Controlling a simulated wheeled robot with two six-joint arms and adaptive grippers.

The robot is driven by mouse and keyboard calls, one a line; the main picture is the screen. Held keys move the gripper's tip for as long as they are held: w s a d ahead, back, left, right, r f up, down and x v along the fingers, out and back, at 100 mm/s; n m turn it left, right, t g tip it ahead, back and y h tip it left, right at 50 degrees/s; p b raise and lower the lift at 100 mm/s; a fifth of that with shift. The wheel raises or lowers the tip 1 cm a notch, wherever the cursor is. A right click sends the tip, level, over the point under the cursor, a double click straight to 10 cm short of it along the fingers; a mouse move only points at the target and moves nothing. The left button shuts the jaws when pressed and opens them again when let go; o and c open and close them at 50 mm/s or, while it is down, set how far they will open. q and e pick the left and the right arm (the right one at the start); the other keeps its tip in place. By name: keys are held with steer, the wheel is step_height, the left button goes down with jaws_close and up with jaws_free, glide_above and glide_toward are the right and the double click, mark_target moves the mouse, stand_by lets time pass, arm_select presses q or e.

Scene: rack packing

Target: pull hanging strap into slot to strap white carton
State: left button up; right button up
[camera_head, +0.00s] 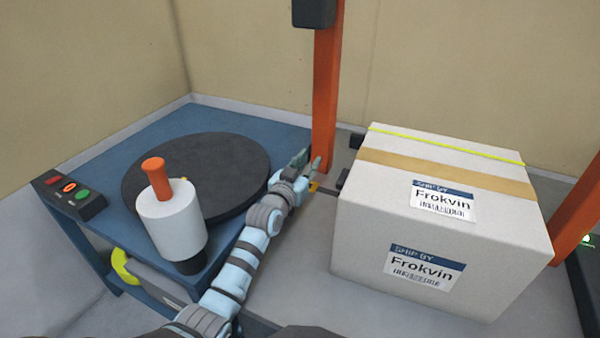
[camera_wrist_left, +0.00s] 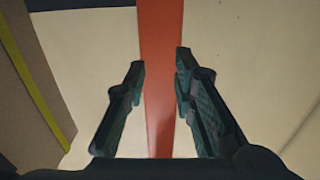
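The white carton (camera_head: 385,215) stands at the right, with brown tape and "Frokvin" labels. A thin yellow-green strap (camera_head: 450,146) lies across its top near the back edge. A yellow line also runs along the carton side in the left wrist view (camera_wrist_left: 36,88). My left gripper (camera_head: 310,161) is left of the carton, by the foot of the orange post (camera_head: 327,90). In the left wrist view its fingers (camera_wrist_left: 160,64) are apart with nothing held; the post (camera_wrist_left: 161,115) shows behind the gap. A small yellow piece (camera_head: 313,187) shows beside the gripper. I cannot make out the slot. My right gripper is out of view.
A blue table (camera_head: 120,170) at left carries a black turntable (camera_head: 225,165), a white roll with an orange handle (camera_head: 170,213) and a button box (camera_head: 68,195). Dark blocks (camera_head: 343,179) sit beside the carton. Another orange post (camera_head: 578,215) stands at right.

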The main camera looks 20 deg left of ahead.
arm_select(q)
steer(key=s, duration=1)
steer(key=shift+s+a, duration=0.1)
steer(key=shift+s, duration=0.05)
